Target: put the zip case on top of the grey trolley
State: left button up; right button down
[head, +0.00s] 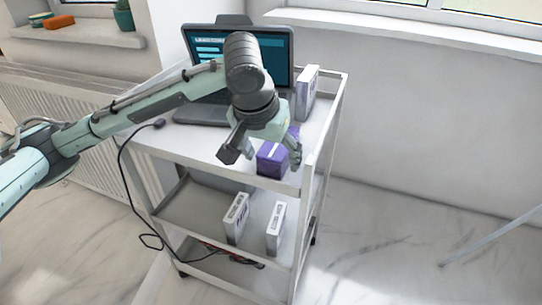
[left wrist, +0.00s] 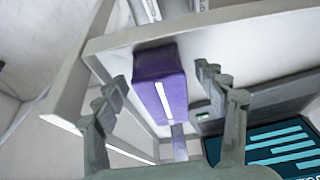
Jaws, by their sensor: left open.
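The zip case (head: 272,160) is purple with a pale stripe. It is at the front right corner of the top of the grey trolley (head: 197,145), by the raised rim. My left gripper (head: 262,154) is over it, pointing down, with its fingers apart on either side of the case. In the left wrist view the purple case (left wrist: 160,72) shows between the open fingers (left wrist: 161,88), and no clear contact shows. The gripper hides part of the case in the head view. My right gripper is not in view.
A laptop (head: 205,48) stands open at the back of the trolley top, with a white box (head: 307,95) to its right. Two white boxes, one at left (head: 236,218) and one at right (head: 276,228), stand on the shelf below. A black cable (head: 125,160) hangs at the left.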

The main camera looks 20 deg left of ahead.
pick_arm(q)
jog(key=v, duration=0.3)
jog(key=shift+w+r, duration=0.1)
jog(key=p+v, duration=0.2)
jog(key=v, duration=0.6)
jog(key=shift+s+r, duration=0.2)
jog(key=shift+r, duration=0.15)
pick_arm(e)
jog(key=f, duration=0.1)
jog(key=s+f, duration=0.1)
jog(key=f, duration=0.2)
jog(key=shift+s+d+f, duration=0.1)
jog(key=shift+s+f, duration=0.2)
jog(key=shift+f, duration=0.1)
